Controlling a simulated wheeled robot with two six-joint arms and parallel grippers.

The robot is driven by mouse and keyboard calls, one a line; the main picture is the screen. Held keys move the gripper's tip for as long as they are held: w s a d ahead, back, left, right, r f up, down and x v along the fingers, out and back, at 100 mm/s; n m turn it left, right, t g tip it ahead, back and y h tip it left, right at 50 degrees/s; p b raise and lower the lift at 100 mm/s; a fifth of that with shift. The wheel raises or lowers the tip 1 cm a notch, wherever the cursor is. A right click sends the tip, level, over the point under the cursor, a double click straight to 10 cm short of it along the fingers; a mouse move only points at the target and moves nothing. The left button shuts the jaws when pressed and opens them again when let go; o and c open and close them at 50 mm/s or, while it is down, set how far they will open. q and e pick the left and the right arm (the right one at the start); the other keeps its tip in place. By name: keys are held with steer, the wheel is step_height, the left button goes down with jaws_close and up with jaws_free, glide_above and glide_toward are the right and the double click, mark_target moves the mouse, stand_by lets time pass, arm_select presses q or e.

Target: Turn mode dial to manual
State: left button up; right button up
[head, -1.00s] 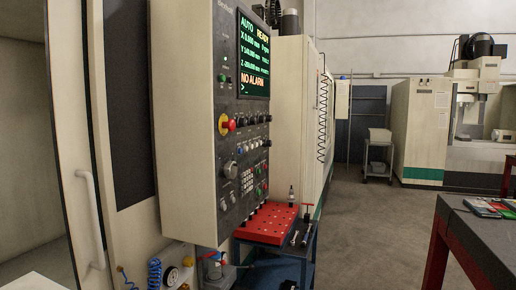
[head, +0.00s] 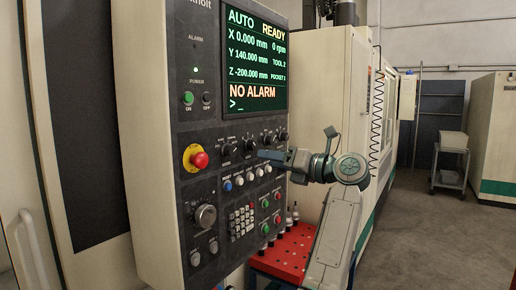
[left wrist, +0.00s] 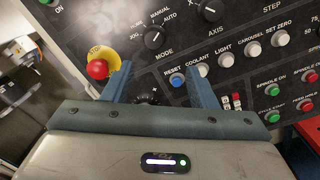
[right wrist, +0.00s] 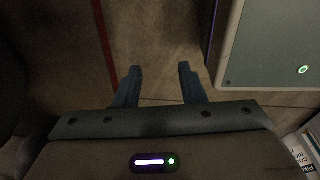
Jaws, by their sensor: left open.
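The mode dial (left wrist: 154,37) is a black knob on the dark control panel, with JOG, MANUAL and AUTO marked around it in the left wrist view. Its exact pointer direction is hard to read; the screen (head: 256,60) shows AUTO. In the head view the mode dial (head: 228,149) is in the row under the screen. My left gripper (head: 262,154) is at the panel, to the right of and slightly below the dial. In the left wrist view my left gripper (left wrist: 158,68) is open and empty, its fingers below the dial. My right gripper (right wrist: 159,68) is open and empty above the floor.
A red emergency stop (left wrist: 97,69) is by the left fingertip, and a blue reset button (left wrist: 177,80) is by the right one. The axis dial (left wrist: 210,10) is right of the mode dial. A red tool rack (head: 284,250) stands below the panel.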

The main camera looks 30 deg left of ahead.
arm_select(q)
steer(key=p, duration=0.3)
glide_toward(233, 152)
steer(key=a, duration=0.3)
steer(key=a+p, duration=0.1)
steer(key=a, duration=0.1)
steer(key=shift+w+a+r, duration=0.1)
steer(key=shift+a+r, duration=0.15)
steer(key=shift+r, duration=0.1)
steer(key=shift+w+a+f+p, duration=0.1)
steer(key=shift+a+p, duration=0.2)
steer(key=shift+a, duration=0.2)
steer(key=shift+w+a+f+p, duration=0.15)
steer(key=shift+a+p, duration=0.1)
steer(key=shift+a, duration=0.8)
steer(key=c, duration=1)
arm_select(e)
step_height(233, 152, up, 5)
steer(key=s, duration=0.2)
steer(key=shift+s+a+r, duration=0.2)
steer(key=shift+s+a, duration=0.15)
